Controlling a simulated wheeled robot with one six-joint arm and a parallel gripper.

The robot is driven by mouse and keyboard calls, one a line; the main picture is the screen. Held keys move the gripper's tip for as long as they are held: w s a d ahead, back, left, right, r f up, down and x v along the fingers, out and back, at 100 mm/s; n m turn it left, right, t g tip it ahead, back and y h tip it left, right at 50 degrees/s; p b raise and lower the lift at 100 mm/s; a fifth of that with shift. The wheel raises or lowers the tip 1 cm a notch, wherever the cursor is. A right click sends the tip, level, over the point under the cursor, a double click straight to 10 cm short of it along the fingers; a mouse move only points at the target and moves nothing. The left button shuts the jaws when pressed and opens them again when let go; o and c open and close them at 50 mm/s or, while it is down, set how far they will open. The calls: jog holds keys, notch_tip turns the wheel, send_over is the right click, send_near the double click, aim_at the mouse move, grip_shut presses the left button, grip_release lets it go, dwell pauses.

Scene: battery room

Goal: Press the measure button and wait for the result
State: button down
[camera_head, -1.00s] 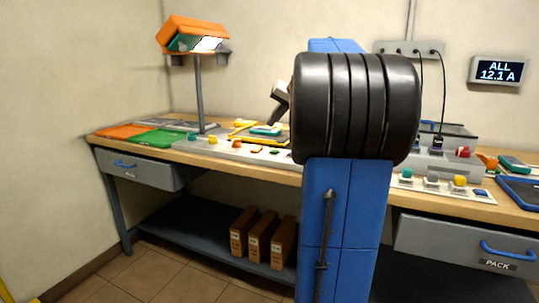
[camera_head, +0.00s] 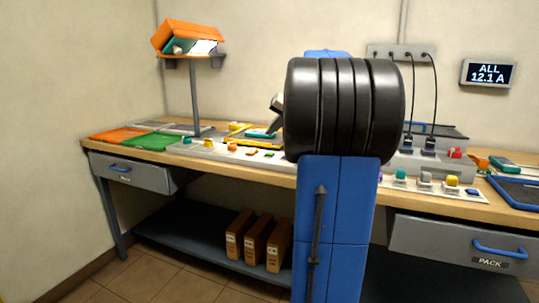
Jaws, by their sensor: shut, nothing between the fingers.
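My gripper (camera_head: 272,129) shows only in part at the left edge of my big dark arm joint. Its dark shut tip points down over the bench, close to a teal device (camera_head: 260,133) in a yellow-edged tray. I cannot tell whether it touches anything. A light strip (camera_head: 215,148) along the bench front carries several small coloured buttons or knobs, including orange-red (camera_head: 232,147) and green (camera_head: 268,155) ones. I cannot tell which is the measure button; my arm hides the middle of the bench. A wall display (camera_head: 488,73) reads "ALL 12.1 A".
An orange tilted holder (camera_head: 188,37) stands on a post at the back left. Orange (camera_head: 115,133) and green (camera_head: 152,142) mats lie at the left. Two cables hang from a wall socket strip (camera_head: 402,52) to plugs at a grey unit (camera_head: 455,165). A blue tray (camera_head: 515,192) lies right.

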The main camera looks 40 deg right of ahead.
aim_at(272, 154)
jog(key=shift+f, duration=2.55)
jog(key=shift+f, duration=0.2)
jog(key=shift+f, duration=0.25)
jog(key=shift+f, duration=0.35)
dwell(1.0)
jog(key=shift+r, duration=0.8)
jog(key=shift+r, duration=0.15)
jog(key=shift+r, duration=2.35)
